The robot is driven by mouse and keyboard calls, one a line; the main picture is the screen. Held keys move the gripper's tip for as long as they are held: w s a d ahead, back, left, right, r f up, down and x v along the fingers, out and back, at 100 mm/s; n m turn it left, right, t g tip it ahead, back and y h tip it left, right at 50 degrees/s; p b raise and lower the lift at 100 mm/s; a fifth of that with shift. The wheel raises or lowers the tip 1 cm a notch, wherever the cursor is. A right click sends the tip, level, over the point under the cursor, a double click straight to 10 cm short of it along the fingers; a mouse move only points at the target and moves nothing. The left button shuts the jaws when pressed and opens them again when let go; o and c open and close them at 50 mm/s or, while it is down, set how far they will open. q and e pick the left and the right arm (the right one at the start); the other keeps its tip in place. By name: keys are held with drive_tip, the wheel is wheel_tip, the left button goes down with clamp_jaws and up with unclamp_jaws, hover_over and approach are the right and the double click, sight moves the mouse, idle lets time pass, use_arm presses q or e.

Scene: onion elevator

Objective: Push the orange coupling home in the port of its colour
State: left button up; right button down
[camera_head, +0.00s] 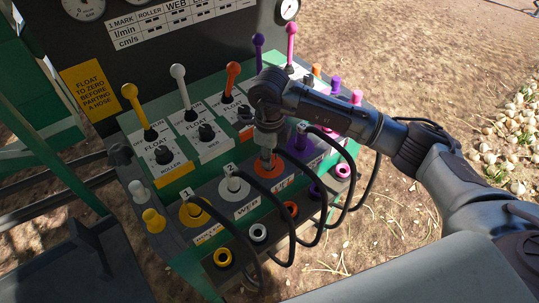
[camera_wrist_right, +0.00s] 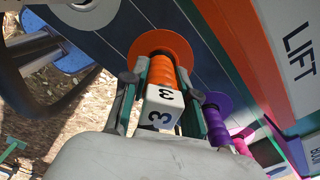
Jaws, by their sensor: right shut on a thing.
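The orange coupling (camera_wrist_right: 162,73) is a ribbed sleeve with a white block marked 3, shown in the right wrist view. My right gripper (camera_wrist_right: 163,88) is shut on it, one finger on each side. The coupling's far end meets the middle of the round orange port plate (camera_wrist_right: 178,44); how deep it sits is hidden. In the head view my right gripper (camera_head: 268,148) points down over the orange port plate (camera_head: 268,166), in the row of coloured ports, and hides most of the coupling. My left gripper is out of view.
A purple coupling (camera_wrist_right: 217,122) sits close beside my right finger. Yellow (camera_head: 194,212) and white (camera_head: 234,183) ports lie to the left, with dark hoses looping down in front. Coloured levers, such as the orange lever (camera_head: 232,72), stand behind. Onions (camera_head: 510,135) lie at right.

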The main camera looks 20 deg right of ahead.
drive_tip(key=shift+f, duration=0.1)
drive_tip(key=shift+c, duration=2.1)
unclamp_jaws()
drive_tip(key=shift+r+p, duration=1.9)
drive_tip(key=shift+r, duration=1.65)
drive_tip(key=shift+f, duration=0.1)
